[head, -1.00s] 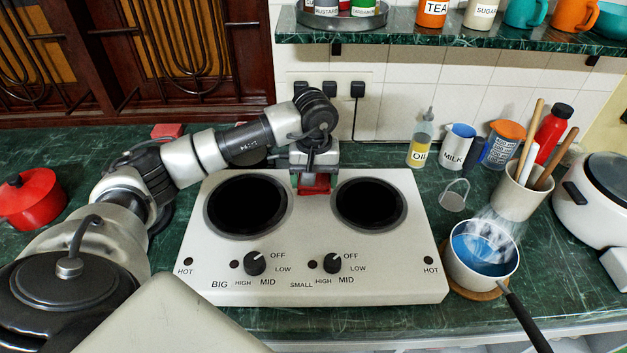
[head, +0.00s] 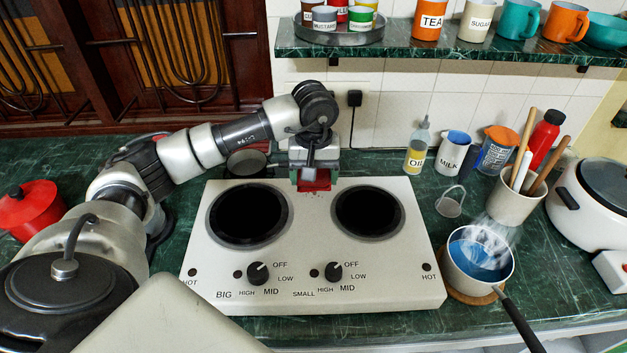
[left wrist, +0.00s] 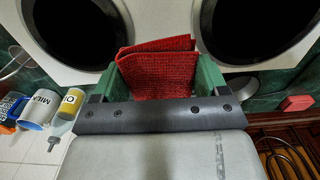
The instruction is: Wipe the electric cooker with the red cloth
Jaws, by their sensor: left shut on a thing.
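The white electric cooker (head: 308,215) stands on the green counter with two black hotplates and two knobs; it also shows in the left wrist view (left wrist: 155,70). My left gripper (head: 314,180) is over the cooker's back edge, between the two hotplates. It is shut on the folded red cloth (head: 315,185), which also shows between the green fingers in the left wrist view (left wrist: 158,70). I cannot tell whether the cloth touches the cooker's top. My right gripper is not in view.
A steaming pan (head: 481,255) stands right of the cooker, its handle toward the front. An oil bottle (head: 417,150), a milk jug (head: 452,155) and a utensil pot (head: 515,203) stand behind it. A red pot (head: 30,208) is at the left. A shelf (head: 450,50) hangs above.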

